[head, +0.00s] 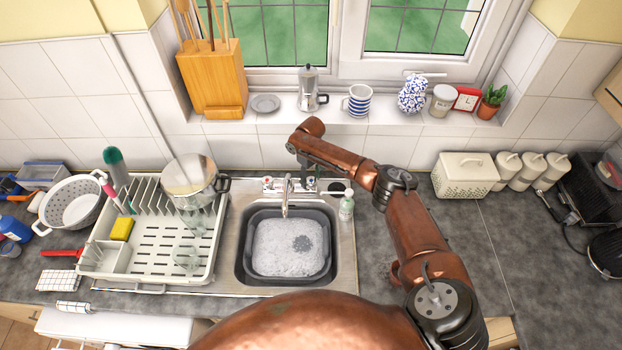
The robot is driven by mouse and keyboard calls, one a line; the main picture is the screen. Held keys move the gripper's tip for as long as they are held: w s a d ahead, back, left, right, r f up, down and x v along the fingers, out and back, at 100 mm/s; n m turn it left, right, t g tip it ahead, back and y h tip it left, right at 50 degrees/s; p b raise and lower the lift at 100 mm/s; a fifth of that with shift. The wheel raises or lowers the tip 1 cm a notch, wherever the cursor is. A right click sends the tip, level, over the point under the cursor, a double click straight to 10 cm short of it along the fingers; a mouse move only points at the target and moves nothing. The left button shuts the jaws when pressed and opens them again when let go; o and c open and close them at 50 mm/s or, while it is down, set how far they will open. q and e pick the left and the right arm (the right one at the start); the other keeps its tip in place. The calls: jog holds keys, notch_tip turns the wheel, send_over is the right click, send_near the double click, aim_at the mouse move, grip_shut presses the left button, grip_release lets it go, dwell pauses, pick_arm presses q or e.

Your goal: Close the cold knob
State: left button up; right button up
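The steel tap (286,197) stands at the back of the sink (240,232), its spout over the basin. A knob with a red mark (267,184) is on the left of the tap. The right side of the tap, where the other knob would sit, is mostly hidden behind my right gripper (309,180). That gripper points down there from the copper arm reaching in from the right. It is small and dark, so I cannot tell its opening or whether it touches a knob. My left gripper is out of view.
Foamy water fills the dark basin (241,262). A soap bottle (347,206) stands right of the tap, close to my forearm. A white dish rack (134,262) with a pot (190,176) and glasses is on the left. The worktop on the right is mostly clear.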

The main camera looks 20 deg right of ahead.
aim_at(311, 180)
jog(key=shift+o, duration=0.6)
notch_tip(311, 180, up, 12)
jog(key=shift+f, duration=0.1)
dwell(0.5)
